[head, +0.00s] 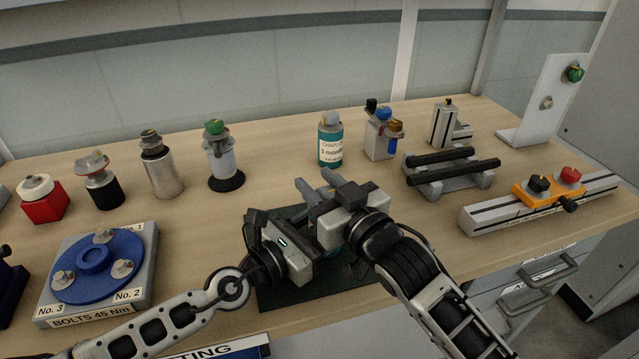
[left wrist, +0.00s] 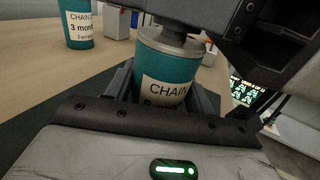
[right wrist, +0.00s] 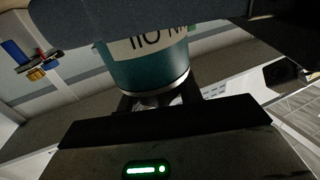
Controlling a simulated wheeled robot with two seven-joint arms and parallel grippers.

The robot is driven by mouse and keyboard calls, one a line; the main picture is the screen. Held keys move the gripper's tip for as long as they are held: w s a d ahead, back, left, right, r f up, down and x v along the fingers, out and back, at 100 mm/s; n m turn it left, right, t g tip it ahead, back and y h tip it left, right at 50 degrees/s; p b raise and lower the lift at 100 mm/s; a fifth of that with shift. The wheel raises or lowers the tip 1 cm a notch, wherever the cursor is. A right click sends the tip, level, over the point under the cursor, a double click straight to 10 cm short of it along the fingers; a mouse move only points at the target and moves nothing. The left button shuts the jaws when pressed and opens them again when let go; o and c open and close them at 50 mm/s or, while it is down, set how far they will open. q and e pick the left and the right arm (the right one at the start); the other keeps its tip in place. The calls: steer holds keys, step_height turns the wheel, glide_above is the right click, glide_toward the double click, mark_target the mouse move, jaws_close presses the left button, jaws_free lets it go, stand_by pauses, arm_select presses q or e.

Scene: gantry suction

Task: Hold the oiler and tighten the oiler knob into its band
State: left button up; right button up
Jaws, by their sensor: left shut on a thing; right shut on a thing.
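The oiler is a teal can with a white CHAIN label, seen in the left wrist view (left wrist: 165,72) and upside down in the right wrist view (right wrist: 145,65). My left gripper (head: 312,240) is shut around its body, with a finger on each side. My right gripper (head: 335,200) is over its top, shut on the oiler knob (right wrist: 165,102), which is mostly hidden between the fingers. A grey cap (left wrist: 172,42) shows below the right gripper in the left wrist view. In the head view both grippers hide most of the oiler. The band and knob mark cannot be seen.
A dark green mat (head: 285,298) lies under the grippers. A second teal can (head: 330,140) stands behind them. A blue bolt disc fixture (head: 95,258) is at left, a grey rail block (head: 450,172) and orange-topped rail (head: 500,212) at right. Several bottles line the back left.

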steer(key=o, duration=1)
steer(key=v, duration=1.2)
steer(key=shift+r, duration=0.1)
arm_select(q)
steer(key=o, duration=1.7)
steer(key=v, duration=1.2)
